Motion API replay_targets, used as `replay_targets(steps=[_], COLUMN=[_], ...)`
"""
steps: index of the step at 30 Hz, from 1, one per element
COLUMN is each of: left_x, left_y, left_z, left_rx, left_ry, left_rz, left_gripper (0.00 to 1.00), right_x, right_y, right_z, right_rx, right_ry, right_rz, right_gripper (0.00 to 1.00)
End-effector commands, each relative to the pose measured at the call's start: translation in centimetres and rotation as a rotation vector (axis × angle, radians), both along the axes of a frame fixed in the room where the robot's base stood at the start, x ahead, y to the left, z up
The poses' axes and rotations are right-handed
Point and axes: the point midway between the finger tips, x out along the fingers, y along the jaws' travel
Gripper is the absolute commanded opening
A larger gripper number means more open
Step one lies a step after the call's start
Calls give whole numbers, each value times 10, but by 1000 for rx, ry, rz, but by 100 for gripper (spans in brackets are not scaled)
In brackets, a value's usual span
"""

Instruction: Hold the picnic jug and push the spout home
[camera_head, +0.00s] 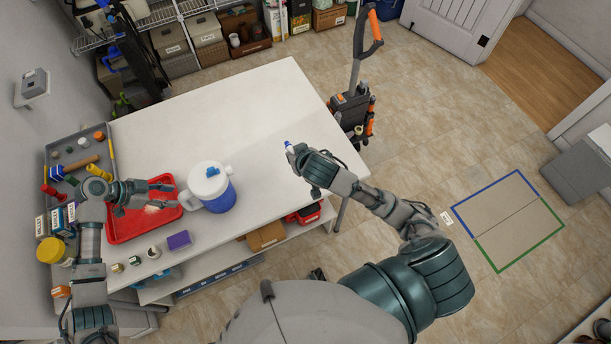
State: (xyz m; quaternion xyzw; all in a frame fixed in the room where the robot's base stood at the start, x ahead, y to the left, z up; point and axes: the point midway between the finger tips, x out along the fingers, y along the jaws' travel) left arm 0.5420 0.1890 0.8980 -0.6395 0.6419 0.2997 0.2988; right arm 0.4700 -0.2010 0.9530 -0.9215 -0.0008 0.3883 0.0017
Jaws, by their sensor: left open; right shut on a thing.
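The picnic jug (219,199), with a blue body and a white lid, stands upright on the white table. A blue piece shows on its lid, and a white handle (186,199) sticks out on its left side. My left gripper (172,196) is open, left of the jug and over a red tray, with its fingers pointing toward the handle. My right gripper (291,153) is over the table to the right of the jug, shut on a small blue and white piece (288,145), which looks like the spout. The gripper mostly hides this piece. It is well apart from the jug.
The red tray (117,232) lies left of the jug, beside a grey tray (58,159) of tools. A purple block (179,240) and small items sit along the front edge. The table (220,125) behind the jug is clear.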

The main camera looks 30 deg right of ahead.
Motion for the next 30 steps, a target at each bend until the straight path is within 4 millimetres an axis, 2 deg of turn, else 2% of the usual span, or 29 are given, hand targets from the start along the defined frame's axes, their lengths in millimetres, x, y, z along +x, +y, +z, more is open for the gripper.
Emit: replay_targets(steps=[1, 6, 17, 18, 22, 30], left_x=[-1, -1, 0, 0, -1, -1], left_y=[-5, -21, -29, -28, -26, -25], left_z=[-10, -24, -29, -29, -29, -29], left_rx=[0, 1, 5, 5, 3, 2], left_ry=[2, 0, -2, -2, -2, 0], left_rz=[-1, 0, 1, 1, 1, 1], left_gripper=[46, 46, 46, 41, 9, 10], right_x=[0, -1, -1, -1, -1, -1], right_y=[1, -2, -4, -4, -2, -1], right_z=[-8, -16, -18, -18, -17, -17], right_rx=[0, 1, 4, 4, 3, 1], right_ry=[3, 4, 6, 6, 5, 5], right_rz=[0, 0, -1, -1, 0, 0], right_gripper=[0, 0, 0, 0, 0, 0])
